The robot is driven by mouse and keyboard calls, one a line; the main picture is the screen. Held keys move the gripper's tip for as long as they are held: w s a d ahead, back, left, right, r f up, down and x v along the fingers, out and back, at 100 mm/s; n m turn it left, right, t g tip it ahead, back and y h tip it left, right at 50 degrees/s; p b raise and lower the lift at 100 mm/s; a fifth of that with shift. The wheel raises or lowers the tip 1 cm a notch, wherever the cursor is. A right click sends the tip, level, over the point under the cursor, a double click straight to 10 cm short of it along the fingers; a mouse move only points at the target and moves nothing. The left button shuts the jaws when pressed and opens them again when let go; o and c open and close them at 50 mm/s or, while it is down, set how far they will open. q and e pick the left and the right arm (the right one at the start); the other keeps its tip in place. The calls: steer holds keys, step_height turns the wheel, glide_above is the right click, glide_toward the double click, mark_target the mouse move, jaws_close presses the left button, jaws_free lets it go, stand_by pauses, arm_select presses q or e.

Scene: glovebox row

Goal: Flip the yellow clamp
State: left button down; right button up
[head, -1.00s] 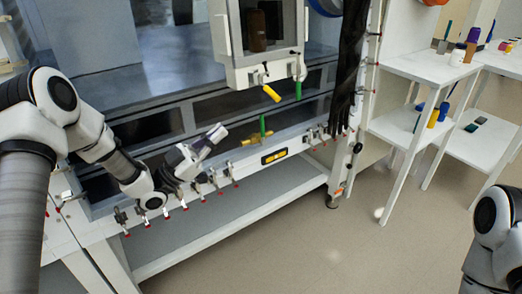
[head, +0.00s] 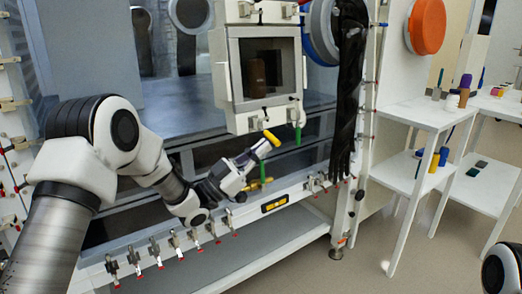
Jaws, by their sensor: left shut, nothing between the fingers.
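My right gripper is out of view.
A green-handled clamp (head: 298,133) hangs to the right of the yellow one. A yellow valve with a green lever (head: 262,172) sits below, partly behind my left gripper. A black glove (head: 347,100) hangs on the right. Red-tipped toggle clamps (head: 175,242) line the lower rail.

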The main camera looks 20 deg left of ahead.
arm_select(q)
steer(key=shift+w+d+r, duration=0.1)
steer(key=shift+w+d+r, duration=0.15)
steer(key=shift+d+r, duration=0.05)
steer(key=shift+r, duration=0.55)
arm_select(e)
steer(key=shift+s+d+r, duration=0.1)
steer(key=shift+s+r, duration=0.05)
